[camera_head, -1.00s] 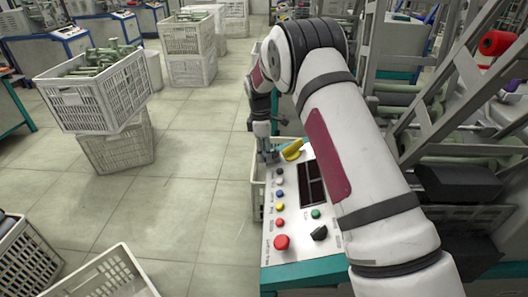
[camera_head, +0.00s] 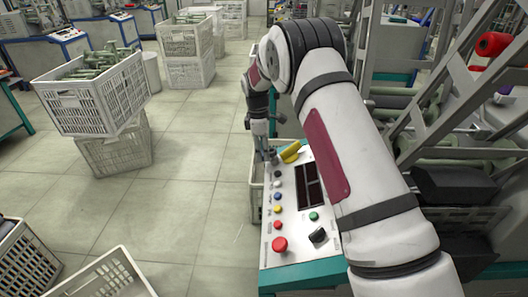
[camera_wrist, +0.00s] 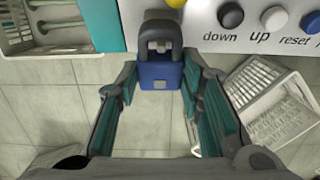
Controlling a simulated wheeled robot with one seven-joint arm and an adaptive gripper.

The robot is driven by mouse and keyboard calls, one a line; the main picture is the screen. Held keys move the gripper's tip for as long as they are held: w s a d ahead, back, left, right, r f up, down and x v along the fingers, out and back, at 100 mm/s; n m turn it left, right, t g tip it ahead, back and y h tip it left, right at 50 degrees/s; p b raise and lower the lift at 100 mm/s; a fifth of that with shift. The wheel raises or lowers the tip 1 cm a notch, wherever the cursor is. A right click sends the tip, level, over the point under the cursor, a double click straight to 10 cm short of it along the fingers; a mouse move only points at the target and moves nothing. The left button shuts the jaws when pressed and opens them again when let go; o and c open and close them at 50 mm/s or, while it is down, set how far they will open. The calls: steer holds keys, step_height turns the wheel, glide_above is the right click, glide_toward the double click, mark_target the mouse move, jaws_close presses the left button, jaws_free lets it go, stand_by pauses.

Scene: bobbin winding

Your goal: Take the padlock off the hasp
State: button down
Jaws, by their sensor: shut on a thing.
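The padlock (camera_wrist: 161,75) has a blue body and a dark shackle, and shows in the wrist view at top centre, by the front edge of the white control panel (camera_wrist: 205,12). A small pale metal piece, perhaps the hasp (camera_wrist: 160,46), shows inside the shackle loop. I cannot tell whether the shackle still passes through it. My gripper (camera_wrist: 163,82) has its teal-padded fingers on both sides of the blue body and is shut on it. In the head view my gripper (camera_head: 265,155) is at the panel's far end, and the padlock cannot be made out there.
The panel carries a yellow handle (camera_head: 291,151), several coloured buttons, a red knob (camera_head: 280,244) and a black switch (camera_head: 318,235). White crates (camera_wrist: 275,95) stand on the floor below. A machine frame (camera_head: 450,90) is on the right. Open floor (camera_head: 190,200) lies to the left.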

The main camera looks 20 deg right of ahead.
steer(key=shift+w+a+r+p, duration=0.1)
steer(key=shift+a+r+p, duration=0.2)
steer(key=shift+r, duration=0.35)
steer(key=shift+w+a+r+p, duration=0.1)
steer(key=shift+a+r+p, duration=0.1)
steer(key=shift+a+r, duration=0.35)
steer(key=shift+w+a+r+p, duration=0.1)
steer(key=shift+a+r+p, duration=0.15)
steer(key=shift+r, duration=0.55)
